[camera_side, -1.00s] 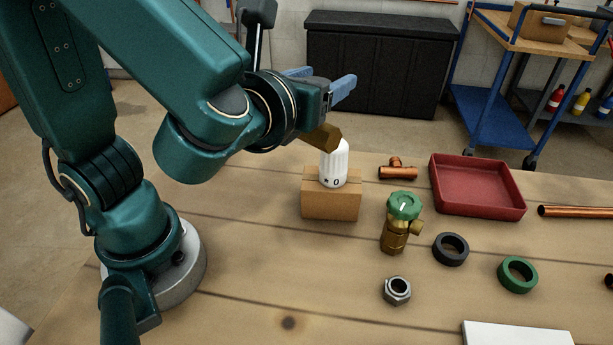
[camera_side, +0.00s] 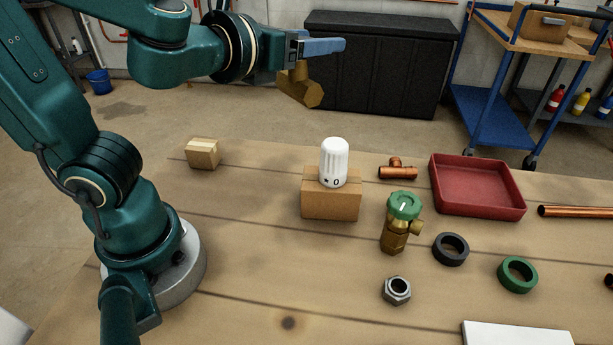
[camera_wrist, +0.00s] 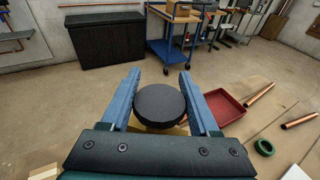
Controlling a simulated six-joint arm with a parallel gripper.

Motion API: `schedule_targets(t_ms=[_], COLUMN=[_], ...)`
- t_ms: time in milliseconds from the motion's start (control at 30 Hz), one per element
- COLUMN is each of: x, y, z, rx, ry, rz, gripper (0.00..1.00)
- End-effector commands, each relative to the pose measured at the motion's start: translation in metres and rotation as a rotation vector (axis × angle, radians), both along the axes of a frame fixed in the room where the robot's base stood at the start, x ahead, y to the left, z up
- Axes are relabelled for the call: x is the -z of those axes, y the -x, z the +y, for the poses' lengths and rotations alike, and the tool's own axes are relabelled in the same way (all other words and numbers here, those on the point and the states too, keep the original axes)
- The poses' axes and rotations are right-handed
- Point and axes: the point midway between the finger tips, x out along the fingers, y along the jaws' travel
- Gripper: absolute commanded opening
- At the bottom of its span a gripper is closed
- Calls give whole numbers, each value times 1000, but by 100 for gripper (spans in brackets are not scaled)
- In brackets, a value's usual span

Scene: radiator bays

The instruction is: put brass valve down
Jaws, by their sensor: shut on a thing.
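My gripper (camera_side: 325,46) is shut on a brass valve (camera_side: 303,90) and holds it high in the air, above and behind the far edge of the bench. The valve's brass body hangs tilted below the blue fingers. In the wrist view a round black cap (camera_wrist: 159,103) sits between the fingers (camera_wrist: 160,78), with a little brass showing under it. A second brass valve with a green knob (camera_side: 404,206) stands upright on the bench.
A white thermostatic head (camera_side: 334,162) stands on a cardboard box (camera_side: 331,203). A small box (camera_side: 203,154) is at the bench's far left. A red tray (camera_side: 474,185), copper tee (camera_side: 398,170), black ring (camera_side: 450,249), green ring (camera_side: 517,274) and nut (camera_side: 397,290) lie right. The left-centre bench is clear.

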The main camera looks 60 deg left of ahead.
Motion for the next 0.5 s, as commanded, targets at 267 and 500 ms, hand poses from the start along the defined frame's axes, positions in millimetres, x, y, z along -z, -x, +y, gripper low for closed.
schedule_targets(t_ms=[267, 500], x=[0, -1], y=[0, 0], z=[-1, 1], rx=[2, -18], ry=[1, -3], rz=[-2, -5], gripper=[0, 0])
